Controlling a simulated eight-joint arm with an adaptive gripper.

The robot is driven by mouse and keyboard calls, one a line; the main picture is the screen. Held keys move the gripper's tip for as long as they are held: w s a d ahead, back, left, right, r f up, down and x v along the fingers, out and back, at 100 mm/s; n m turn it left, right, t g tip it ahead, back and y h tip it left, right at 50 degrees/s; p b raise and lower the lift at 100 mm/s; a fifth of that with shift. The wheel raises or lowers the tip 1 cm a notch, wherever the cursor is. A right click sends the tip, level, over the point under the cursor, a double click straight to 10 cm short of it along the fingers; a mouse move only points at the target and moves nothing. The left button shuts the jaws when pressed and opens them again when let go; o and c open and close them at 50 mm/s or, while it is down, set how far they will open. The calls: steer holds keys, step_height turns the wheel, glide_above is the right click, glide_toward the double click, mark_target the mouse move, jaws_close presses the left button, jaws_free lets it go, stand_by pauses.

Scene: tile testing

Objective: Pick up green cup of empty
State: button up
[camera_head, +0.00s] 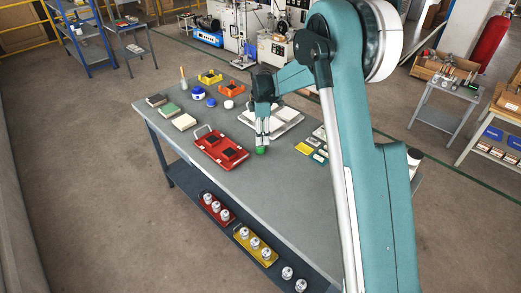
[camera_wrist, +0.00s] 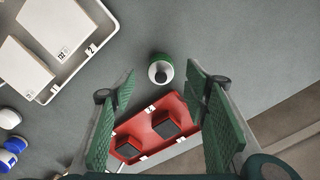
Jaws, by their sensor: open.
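The small green cup (camera_head: 261,150) stands on the grey table just right of the red tray, under my fingertips. In the wrist view the green cup (camera_wrist: 160,69) appears from above as a round green thing with a pale top and a dark centre. My gripper (camera_head: 262,142) points down over it. In the wrist view my gripper (camera_wrist: 161,75) shows two green-padded fingers spread wide, with the cup between and just beyond their tips. Nothing is held. Whether the fingers are level with the cup is hard to tell.
The red tray (camera_head: 220,155) with dark blocks lies close beside the cup. A white tray (camera_head: 280,128) with pale blocks is behind it. Blue and white containers (camera_head: 198,93) stand farther back. The front of the tabletop is clear.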

mark_target(261, 147)
steer(key=shift+f, duration=1.3)
steer(key=shift+s+a+f, duration=0.1)
steer(key=shift+a+f, duration=0.05)
steer(key=shift+f, duration=1.2)
steer(key=shift+a+f, duration=0.1)
steer(key=shift+f, duration=1.2)
steer(key=c, duration=1)
